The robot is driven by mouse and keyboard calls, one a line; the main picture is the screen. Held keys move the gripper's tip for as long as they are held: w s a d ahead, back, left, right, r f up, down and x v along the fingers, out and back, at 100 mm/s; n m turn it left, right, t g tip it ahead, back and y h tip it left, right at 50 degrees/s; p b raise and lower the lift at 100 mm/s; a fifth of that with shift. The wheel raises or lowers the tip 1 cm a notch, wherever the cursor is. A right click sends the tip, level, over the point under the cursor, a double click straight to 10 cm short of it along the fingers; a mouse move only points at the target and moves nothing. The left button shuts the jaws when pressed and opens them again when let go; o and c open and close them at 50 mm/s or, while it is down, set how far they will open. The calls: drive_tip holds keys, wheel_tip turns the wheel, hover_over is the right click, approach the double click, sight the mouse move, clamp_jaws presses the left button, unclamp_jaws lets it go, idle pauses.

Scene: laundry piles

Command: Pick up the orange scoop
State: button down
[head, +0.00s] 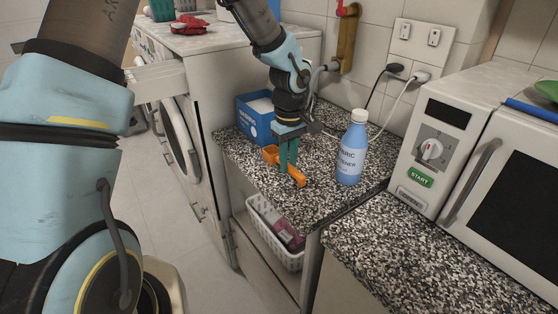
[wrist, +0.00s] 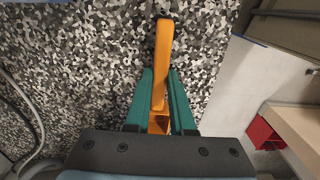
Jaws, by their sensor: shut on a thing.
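The orange scoop (head: 296,174) is on the speckled counter (head: 327,193) in the head view, near the counter's front edge. In the wrist view the scoop (wrist: 163,55) has its handle pointing up the picture, away from my gripper. My gripper (head: 288,164) points down with its green fingers around the scoop. In the wrist view the fingers of my gripper (wrist: 160,95) lie on both sides of the handle, shut on it near the scoop's bowl, which is partly hidden. I cannot tell whether the scoop is clear of the counter.
A blue box (head: 256,126) stands close behind my gripper on the left. A blue-and-white softener bottle (head: 351,150) stands to the right. A white microwave (head: 428,150) is further right. A white basket (head: 270,236) sits on the shelf below.

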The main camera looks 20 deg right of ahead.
sight(289, 165)
drive_tip(key=shift+r, duration=0.1)
idle(0.4)
wheel_tip(289, 165, up, 10)
drive_tip(key=b, duration=0.2)
idle(0.9)
